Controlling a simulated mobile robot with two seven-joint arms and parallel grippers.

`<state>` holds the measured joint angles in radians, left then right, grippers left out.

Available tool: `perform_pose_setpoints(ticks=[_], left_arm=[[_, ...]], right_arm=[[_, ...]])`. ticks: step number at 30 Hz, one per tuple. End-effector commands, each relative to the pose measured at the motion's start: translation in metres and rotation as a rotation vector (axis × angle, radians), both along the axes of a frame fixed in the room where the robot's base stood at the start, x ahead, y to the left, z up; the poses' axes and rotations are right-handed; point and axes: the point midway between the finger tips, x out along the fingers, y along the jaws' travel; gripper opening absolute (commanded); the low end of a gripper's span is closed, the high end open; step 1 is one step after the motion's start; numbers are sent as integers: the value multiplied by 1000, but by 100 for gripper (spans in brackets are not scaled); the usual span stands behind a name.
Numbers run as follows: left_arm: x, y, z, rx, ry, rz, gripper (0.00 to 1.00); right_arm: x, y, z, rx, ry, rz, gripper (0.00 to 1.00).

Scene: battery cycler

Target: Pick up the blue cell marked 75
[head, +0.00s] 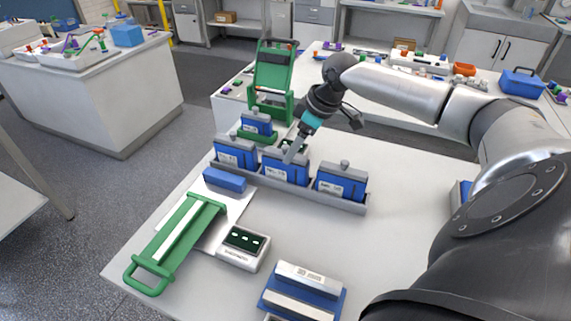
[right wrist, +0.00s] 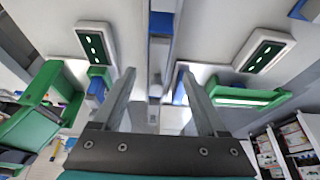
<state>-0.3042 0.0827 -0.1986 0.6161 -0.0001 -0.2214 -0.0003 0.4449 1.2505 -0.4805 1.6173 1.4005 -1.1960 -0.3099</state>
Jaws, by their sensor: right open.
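Three blue cells with grey tops and pale labels stand upright in a grey rack (head: 310,196): a left one (head: 236,153), a middle one (head: 285,168) and a right one (head: 340,183). The label numbers are too small to read, so I cannot tell which is marked 75. Another blue cell (head: 257,124) stands in a green holder behind them. My right gripper (head: 290,157) points down at the top of the middle cell. In the right wrist view its fingers (right wrist: 157,75) are apart, with blue and grey parts beyond them. My left gripper is not in view.
A green-handled frame (head: 180,240), a blue block (head: 225,180) and a white meter with a dark display (head: 243,247) lie in front of the rack. A blue tray with pale bars (head: 303,290) is at the front edge. A green stand (head: 272,85) rises behind.

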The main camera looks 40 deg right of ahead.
Motion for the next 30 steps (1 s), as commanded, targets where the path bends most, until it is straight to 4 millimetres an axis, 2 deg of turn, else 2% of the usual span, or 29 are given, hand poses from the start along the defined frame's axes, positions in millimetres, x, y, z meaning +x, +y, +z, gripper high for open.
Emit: perform_pose_setpoints(ticks=[3,11,18,28,30], left_arm=[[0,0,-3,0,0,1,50],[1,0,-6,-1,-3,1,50],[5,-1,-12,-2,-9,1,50],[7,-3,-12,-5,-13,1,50],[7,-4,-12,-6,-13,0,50]], right_arm=[[7,4,-18,2,-2,0,75],[13,6,-36,1,-1,-1,75],[23,10,-70,2,-2,-1,75],[26,11,-76,-2,-3,0,75],[26,11,-76,-2,-3,0,68]])
